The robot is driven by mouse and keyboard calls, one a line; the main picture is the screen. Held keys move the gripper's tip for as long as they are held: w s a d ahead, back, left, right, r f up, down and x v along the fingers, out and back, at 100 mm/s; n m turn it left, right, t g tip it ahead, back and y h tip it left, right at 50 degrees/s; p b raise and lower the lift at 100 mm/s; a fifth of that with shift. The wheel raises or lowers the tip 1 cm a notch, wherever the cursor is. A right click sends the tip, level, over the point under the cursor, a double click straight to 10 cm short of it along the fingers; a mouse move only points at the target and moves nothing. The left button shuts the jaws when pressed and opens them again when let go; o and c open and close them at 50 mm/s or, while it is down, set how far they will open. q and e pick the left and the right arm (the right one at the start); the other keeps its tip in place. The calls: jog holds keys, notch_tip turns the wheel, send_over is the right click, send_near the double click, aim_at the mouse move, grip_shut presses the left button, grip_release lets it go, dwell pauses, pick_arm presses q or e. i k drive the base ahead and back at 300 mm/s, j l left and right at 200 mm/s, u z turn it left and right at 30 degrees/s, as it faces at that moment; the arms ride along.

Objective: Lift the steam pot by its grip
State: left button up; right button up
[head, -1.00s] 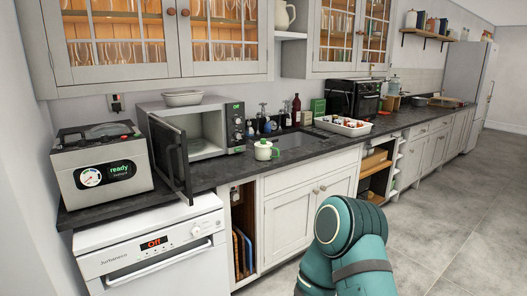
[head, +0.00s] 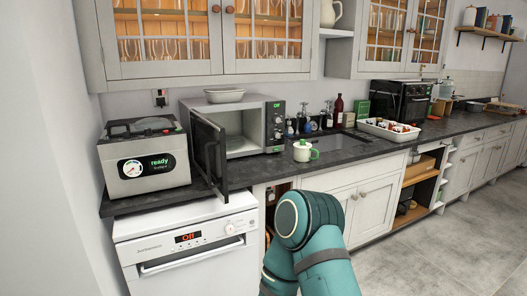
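A small white pot with a green handle and a green knob on its lid, which looks like the steam pot (head: 301,151), stands upright on the dark counter (head: 350,151). It is just right of the open microwave (head: 255,125), near the counter's front edge. Its green grip sticks out to the right. Neither gripper shows in the head view. Only a teal link of one of my arms rises from the bottom middle, below and in front of the pot, not touching it.
The microwave door (head: 209,155) stands open over the counter's front edge, left of the pot. A grey appliance (head: 143,178) reading "ready" stands farther left. A white tray of small items (head: 388,130) is at the right. Glazed cabinets (head: 205,70) hang above.

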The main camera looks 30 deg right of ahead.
aim_at(301, 154)
jog(key=i+l+u, duration=0.1)
jog(key=l+u, duration=0.2)
jog(key=l, duration=0.15)
jog(key=i+l+u, duration=0.1)
jog(key=l+u, duration=0.2)
jog(key=l, duration=0.2)
jog(key=l+u, duration=0.3)
jog(key=l, duration=1.65)
